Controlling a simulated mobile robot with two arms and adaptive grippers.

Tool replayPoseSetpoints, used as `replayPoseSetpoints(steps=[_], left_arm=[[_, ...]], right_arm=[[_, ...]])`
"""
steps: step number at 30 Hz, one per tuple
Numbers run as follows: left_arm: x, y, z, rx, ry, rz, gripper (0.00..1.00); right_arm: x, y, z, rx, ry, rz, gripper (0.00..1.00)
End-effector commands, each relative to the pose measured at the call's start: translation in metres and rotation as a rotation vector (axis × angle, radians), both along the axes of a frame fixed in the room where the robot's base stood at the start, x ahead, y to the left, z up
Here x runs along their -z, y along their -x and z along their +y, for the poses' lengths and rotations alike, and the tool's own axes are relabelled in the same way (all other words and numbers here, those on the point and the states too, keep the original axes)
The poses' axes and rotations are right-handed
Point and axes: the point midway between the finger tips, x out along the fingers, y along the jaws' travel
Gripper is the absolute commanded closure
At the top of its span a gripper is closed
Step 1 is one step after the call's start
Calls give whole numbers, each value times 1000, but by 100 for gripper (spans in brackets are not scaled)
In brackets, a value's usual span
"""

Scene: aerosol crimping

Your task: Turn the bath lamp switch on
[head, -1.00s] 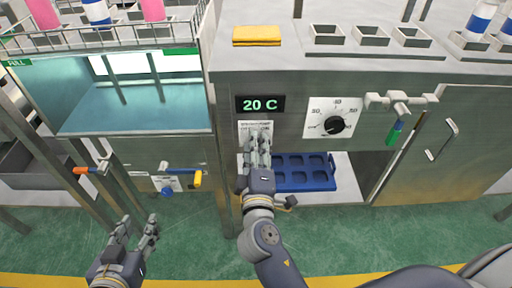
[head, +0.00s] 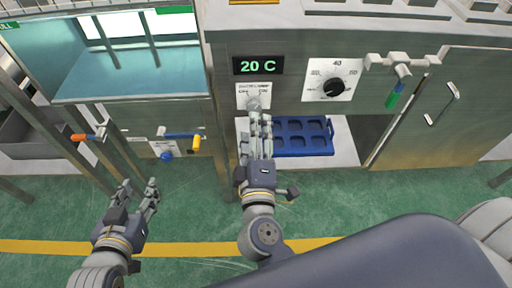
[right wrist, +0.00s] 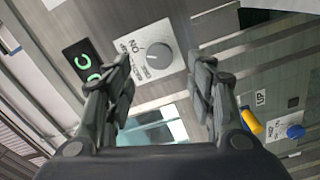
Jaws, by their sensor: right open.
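The bath lamp switch (head: 253,98) is a small white plate with a round grey knob, below the green "20 C" display (head: 258,66) on the steel front. In the right wrist view the knob (right wrist: 159,56) shows beyond my fingers, with "ON" printed beside it; I cannot tell which way it points. My right gripper (head: 260,122) is open and empty, with its fingertips just below the knob in the head view. In the right wrist view the fingers (right wrist: 165,85) are wide apart and nothing is between them. My left gripper (head: 138,187) is open and empty at lower left, away from the panel.
A black dial (head: 333,88) on a white plate sits right of the switch. A blue tray (head: 302,137) lies in the opening below. A valve with a green handle (head: 395,95) sticks out further right. Yellow-handled (head: 196,144) and orange-handled (head: 79,137) valves are at left.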

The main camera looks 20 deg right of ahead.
Motion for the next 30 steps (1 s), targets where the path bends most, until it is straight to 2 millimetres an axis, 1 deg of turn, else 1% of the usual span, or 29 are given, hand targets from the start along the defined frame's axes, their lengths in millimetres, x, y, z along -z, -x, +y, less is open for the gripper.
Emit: replayPoseSetpoints(steps=[1, 3, 6, 10, 15, 30], left_arm=[[0, 0, 0, 0, 0, 0, 60], [0, 0, 0, 0, 0, 0, 60], [0, 0, 0, 0, 0, 0, 60], [0, 0, 0, 0, 0, 0, 60], [0, 0, 0, 0, 0, 0, 60], [0, 0, 0, 0, 0, 0, 60]], right_arm=[[1, 10, 3, -3, 2, 4, 49], [1, 21, 6, -2, 2, 3, 49], [1, 35, 10, -3, 1, 3, 49], [0, 45, 13, -2, 1, 0, 49], [0, 49, 14, 0, -1, 0, 49], [1, 48, 12, 1, -9, 3, 49]])
